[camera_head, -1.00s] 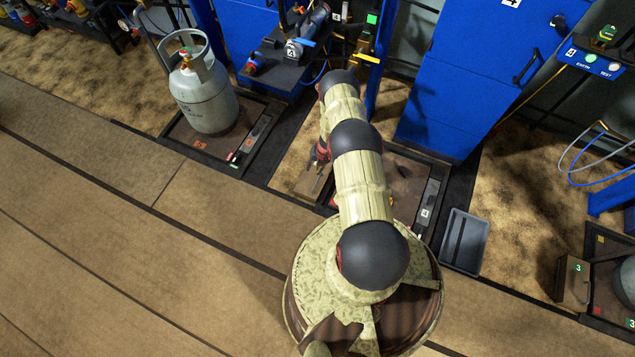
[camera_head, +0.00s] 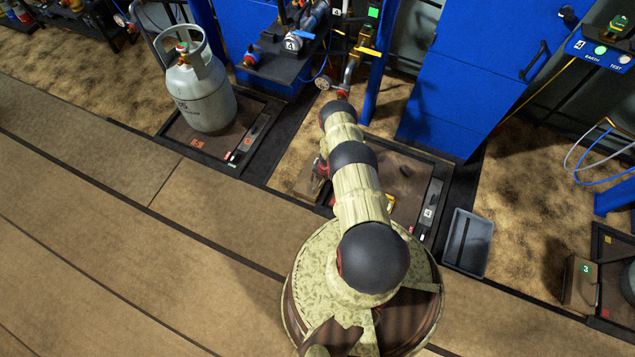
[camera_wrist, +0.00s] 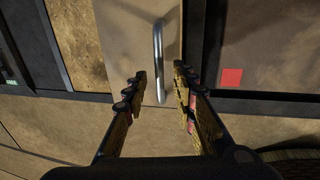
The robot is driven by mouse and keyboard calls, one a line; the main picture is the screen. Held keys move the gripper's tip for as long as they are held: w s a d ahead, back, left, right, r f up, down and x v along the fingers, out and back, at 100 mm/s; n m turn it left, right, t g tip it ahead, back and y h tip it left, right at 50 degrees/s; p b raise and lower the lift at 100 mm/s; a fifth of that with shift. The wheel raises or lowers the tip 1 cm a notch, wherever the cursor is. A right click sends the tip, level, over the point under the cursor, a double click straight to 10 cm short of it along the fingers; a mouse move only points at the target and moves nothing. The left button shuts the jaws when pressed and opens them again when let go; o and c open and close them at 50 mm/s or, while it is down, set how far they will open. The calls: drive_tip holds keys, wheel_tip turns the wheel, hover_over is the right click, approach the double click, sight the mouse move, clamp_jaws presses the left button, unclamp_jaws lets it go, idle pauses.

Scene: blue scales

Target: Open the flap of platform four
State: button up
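Platform four (camera_head: 440,170) is a dark-framed floor plate with a "4" label, partly hidden under my arm. Its flap shows as a tan panel (camera_head: 306,183) at the platform's left side, mostly covered by my arm. In the wrist view the flap (camera_wrist: 125,25) carries a curved metal handle (camera_wrist: 159,45). My gripper (camera_wrist: 159,76) is open, with one finger on each side of the handle's near end. I see a gap on both sides, so it does not grip the handle. A red square (camera_wrist: 232,77) lies on the dark plate to the right.
A grey gas cylinder (camera_head: 204,95) stands on the neighbouring platform at left. A grey tray (camera_head: 468,243) lies right of platform four. A blue cabinet (camera_head: 460,95) and a blue-framed scale stand (camera_head: 285,65) are behind. The wooden floor in front is clear.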

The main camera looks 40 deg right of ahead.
drive_tip(key=c, duration=0.3)
drive_tip(key=c, duration=0.4)
clamp_jaws()
idle(0.3)
